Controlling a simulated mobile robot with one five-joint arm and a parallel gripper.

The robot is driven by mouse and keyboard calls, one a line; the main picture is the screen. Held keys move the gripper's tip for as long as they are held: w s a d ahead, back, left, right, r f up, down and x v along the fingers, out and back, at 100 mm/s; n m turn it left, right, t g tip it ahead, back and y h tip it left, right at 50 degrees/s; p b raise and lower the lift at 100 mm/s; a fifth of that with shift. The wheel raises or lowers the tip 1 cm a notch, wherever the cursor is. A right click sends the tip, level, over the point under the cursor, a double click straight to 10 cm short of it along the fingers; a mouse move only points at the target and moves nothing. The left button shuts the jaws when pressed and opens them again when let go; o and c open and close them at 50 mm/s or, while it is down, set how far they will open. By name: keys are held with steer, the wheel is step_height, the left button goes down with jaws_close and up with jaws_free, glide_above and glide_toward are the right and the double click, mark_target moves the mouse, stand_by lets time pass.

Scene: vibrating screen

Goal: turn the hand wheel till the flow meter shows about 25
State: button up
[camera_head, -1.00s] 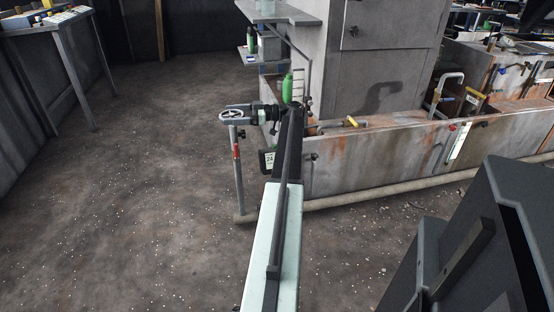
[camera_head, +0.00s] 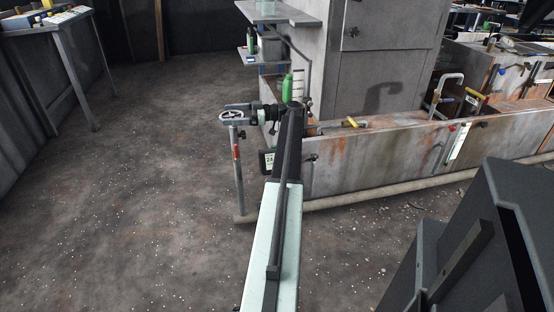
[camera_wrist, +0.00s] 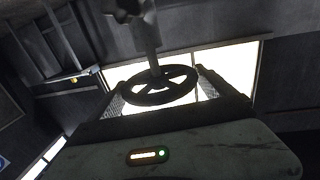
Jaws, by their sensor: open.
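The hand wheel (camera_head: 231,115) is a small spoked wheel on top of a grey post beside the tank. In the wrist view the dark wheel (camera_wrist: 163,86) is seen against bright light, on a shaft. My gripper (camera_head: 236,109) is at the wheel. In the wrist view my gripper (camera_wrist: 163,94) is open, with one textured finger pad on each side of the wheel; contact with the rim cannot be told. The flow meter (camera_head: 267,162) is a dark box with a pale display, partly hidden by my arm. Its reading starts with 2; the second digit is unclear.
A rusty tank wall (camera_head: 385,155) runs right from my arm, with a pipe (camera_head: 370,200) along its foot. A green bottle (camera_head: 287,88) stands behind my arm. A bench (camera_head: 58,22) is at the far left. The floor on the left is open.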

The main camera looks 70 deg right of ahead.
step_height(320, 180, up, 6)
steer(key=p, duration=0.5)
steer(key=shift+f, duration=0.2)
steer(key=shift+o, duration=0.7)
steer(key=v, duration=0.6)
steer(key=shift+s+f, duration=0.1)
